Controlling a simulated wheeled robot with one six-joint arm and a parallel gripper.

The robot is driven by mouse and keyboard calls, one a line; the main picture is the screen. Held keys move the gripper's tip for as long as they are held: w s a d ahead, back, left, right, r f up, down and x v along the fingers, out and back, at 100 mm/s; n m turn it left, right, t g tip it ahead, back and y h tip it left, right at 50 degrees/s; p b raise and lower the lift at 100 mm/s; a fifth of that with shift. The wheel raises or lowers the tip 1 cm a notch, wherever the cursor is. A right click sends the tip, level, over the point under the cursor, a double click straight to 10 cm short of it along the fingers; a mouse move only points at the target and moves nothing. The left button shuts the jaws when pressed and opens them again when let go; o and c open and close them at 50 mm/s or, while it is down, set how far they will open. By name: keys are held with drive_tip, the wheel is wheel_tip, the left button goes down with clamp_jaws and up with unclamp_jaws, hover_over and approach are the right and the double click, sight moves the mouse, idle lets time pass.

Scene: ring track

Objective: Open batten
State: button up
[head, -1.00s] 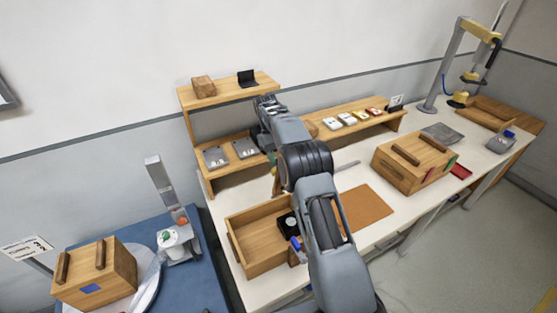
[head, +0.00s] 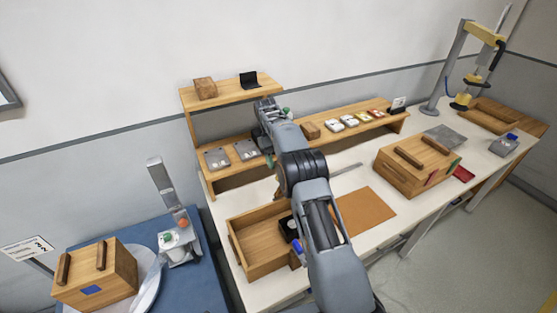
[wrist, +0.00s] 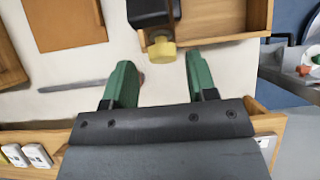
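No part is marked as the batten, so I cannot tell which one is meant. A closed wooden box (head: 412,176) on the right of the white table has two dark wooden bars across its top. A similar box (head: 92,280) with two bars and a blue label stands at the lower left. My gripper (wrist: 158,78) is open and empty, with its green fingers apart. In the head view my arm hides most of the gripper.
An open wooden tray (head: 262,258) stands at the table's front left. A brown mat (head: 366,210) and a thin grey strip (wrist: 72,86) lie nearby. A wooden shelf (head: 230,97) with small items runs along the back. A yellow-and-grey stand (head: 460,70) is at the far right.

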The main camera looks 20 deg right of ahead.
drive_tip(key=shift+o, duration=0.5)
drive_tip(key=shift+s+r, duration=0.15)
drive_tip(key=shift+r, duration=0.4)
drive_tip(key=s+r, duration=0.1)
drive_tip(key=r, duration=0.1)
drive_tip(key=s+r+b, duration=0.1)
drive_tip(key=s+r, duration=0.1)
drive_tip(key=r, duration=0.1)
drive_tip(key=s+r, duration=0.1)
drive_tip(key=r, duration=0.2)
drive_tip(key=shift+s+r, duration=0.1)
drive_tip(key=shift+s, duration=0.3)
drive_tip(key=s+r+b, duration=0.3)
drive_tip(key=s+r, duration=0.1)
drive_tip(key=s, duration=0.5)
drive_tip(key=shift+a, duration=0.15)
drive_tip(key=shift+s+a, duration=0.1)
drive_tip(key=shift+s, duration=0.05)
